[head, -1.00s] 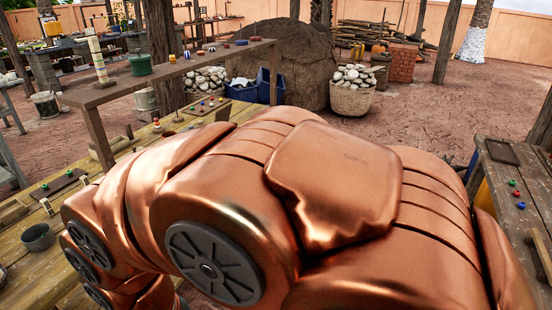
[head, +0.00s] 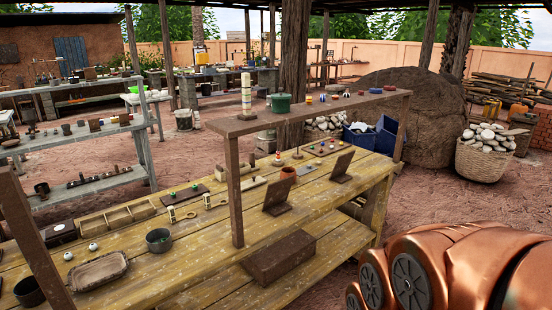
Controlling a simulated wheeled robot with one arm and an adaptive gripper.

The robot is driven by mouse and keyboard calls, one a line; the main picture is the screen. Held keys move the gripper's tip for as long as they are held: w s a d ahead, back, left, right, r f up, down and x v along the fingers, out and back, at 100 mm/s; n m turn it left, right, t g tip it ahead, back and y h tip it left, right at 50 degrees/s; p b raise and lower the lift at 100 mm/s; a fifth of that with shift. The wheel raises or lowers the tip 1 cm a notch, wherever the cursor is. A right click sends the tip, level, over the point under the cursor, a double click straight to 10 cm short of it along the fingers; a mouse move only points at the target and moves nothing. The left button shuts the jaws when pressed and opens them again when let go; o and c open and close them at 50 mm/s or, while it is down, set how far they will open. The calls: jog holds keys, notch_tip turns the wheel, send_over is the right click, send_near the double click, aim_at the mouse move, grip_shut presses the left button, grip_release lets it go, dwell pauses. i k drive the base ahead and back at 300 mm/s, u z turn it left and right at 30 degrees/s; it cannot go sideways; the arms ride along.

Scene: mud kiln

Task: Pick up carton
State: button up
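I cannot pick out a carton for certain. My copper-coloured arm fills the lower right corner of the head view. My gripper is not in view.
The raised shelf (head: 325,110) holds a striped cylinder (head: 246,94) and a green pot (head: 281,104). The bench carries a grey cup (head: 159,240), a shallow tray (head: 97,270) and two tilted stands. A stone-filled basket (head: 484,153) stands right on open reddish ground.

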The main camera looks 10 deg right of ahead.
aim_at(361, 202)
jog(key=z, duration=0.95)
jog(key=i, duration=1.45)
jog(key=z, duration=1)
jog(key=i, duration=3.4)
jog(key=u, duration=1.05)
jog(key=i, duration=1.05)
jog(key=u, duration=1.6)
jog(key=i, duration=0.55)
jog(key=u, duration=0.3)
